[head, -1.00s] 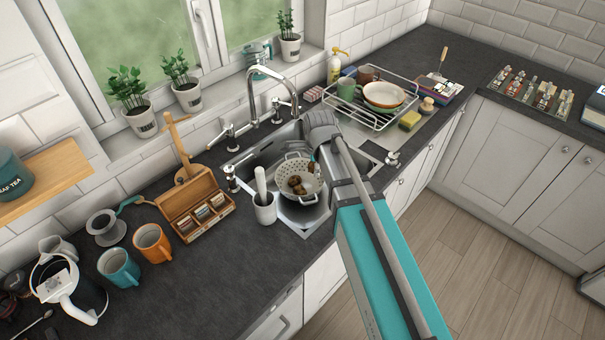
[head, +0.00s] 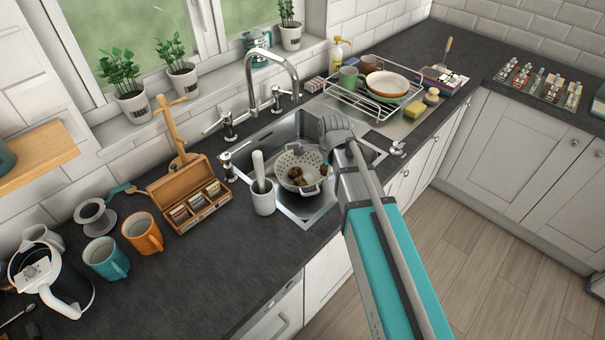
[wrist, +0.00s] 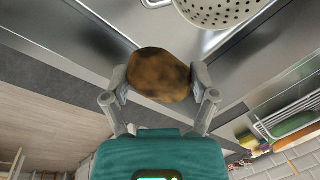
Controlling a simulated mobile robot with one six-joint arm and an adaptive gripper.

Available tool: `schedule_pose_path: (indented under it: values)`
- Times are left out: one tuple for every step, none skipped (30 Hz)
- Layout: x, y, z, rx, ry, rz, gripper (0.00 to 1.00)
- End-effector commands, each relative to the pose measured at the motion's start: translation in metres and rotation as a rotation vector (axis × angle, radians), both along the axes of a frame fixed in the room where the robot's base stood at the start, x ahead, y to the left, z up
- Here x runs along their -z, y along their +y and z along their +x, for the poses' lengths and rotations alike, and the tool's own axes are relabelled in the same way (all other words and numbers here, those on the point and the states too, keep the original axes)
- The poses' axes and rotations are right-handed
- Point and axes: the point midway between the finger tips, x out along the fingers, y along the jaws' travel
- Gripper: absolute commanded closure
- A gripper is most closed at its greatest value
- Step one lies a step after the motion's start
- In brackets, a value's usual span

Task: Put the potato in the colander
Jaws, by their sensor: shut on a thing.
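The brown, dark-patched potato (wrist: 158,75) is between the two fingertips of my gripper (wrist: 160,82) in the wrist view, and the gripper is shut on it. The white perforated colander (head: 288,160) stands in the sink with brown lumps (head: 297,176) inside it. Its outer wall (wrist: 212,12) shows at the top of the wrist view, apart from the held potato. In the head view my gripper is at the colander's right side, mostly hidden by my own arm, so its exact height over the rim cannot be told.
The sink (head: 262,146) surrounds the colander, with a tall tap (head: 270,55) behind. A dish rack (head: 375,98) with crockery and a sponge (head: 411,109) lie to the right.

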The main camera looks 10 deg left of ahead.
Motion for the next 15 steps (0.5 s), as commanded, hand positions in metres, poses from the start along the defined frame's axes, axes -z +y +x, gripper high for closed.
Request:
schedule_pose_path:
  values:
    - [0.0113,-0.0032,0.0005,-0.002,-0.001,0.000,0.79]
    - [0.0135,-0.0046,0.0009,-0.004,-0.001,0.000,0.79]
    - [0.0160,-0.0064,0.0012,-0.006,-0.002,0.000,0.79]
    - [0.0176,-0.0074,0.0015,-0.007,-0.002,0.000,0.79]
    - [0.0188,-0.0082,0.0017,-0.008,-0.002,0.000,0.79]
    - [0.0199,-0.0092,0.0018,-0.010,-0.002,0.000,0.79]
    - [0.0205,-0.0097,0.0019,-0.011,-0.003,0.000,0.79]
    - [0.0208,-0.0101,0.0021,-0.012,-0.003,0.000,0.79]
    - [0.0210,-0.0104,0.0021,-0.013,-0.003,0.000,0.79]
    - [0.0208,-0.0106,0.0022,-0.013,-0.003,0.000,0.79]
    - [0.0207,-0.0107,0.0022,-0.013,-0.003,0.000,0.79]
    - [0.0204,-0.0107,0.0022,-0.013,-0.003,0.000,0.79]
    - [0.0202,-0.0107,0.0023,-0.013,-0.003,0.000,0.79]
    - [0.0201,-0.0107,0.0022,-0.013,-0.003,0.000,0.79]
    - [0.0200,-0.0107,0.0022,-0.013,-0.003,0.000,0.79]
